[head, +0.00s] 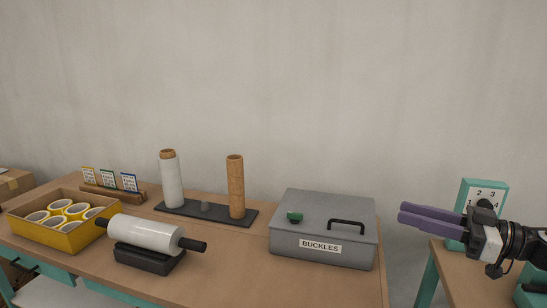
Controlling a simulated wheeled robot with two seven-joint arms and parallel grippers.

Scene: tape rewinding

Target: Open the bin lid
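The grey bin (290,246) stands at the right end of the long table, with a "BUCKLES" label (320,246) on its front. Its grey lid (325,205) is shut. The lid carries a black handle (346,223) and a small green piece (295,217). My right gripper (402,213) is to the right of the bin, apart from it, with its purple fingers pointing left. The two fingers lie close together in this view, and the gap between them is hard to judge. It holds nothing that I can see. My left gripper is not in view.
A white film roll on a black stand (148,260) and a yellow-sided box of tape rolls (62,236) are left of the bin. Upright rolls (236,187) stand behind on a dark base. A teal numbered device (484,191) stands on the right table (465,280).

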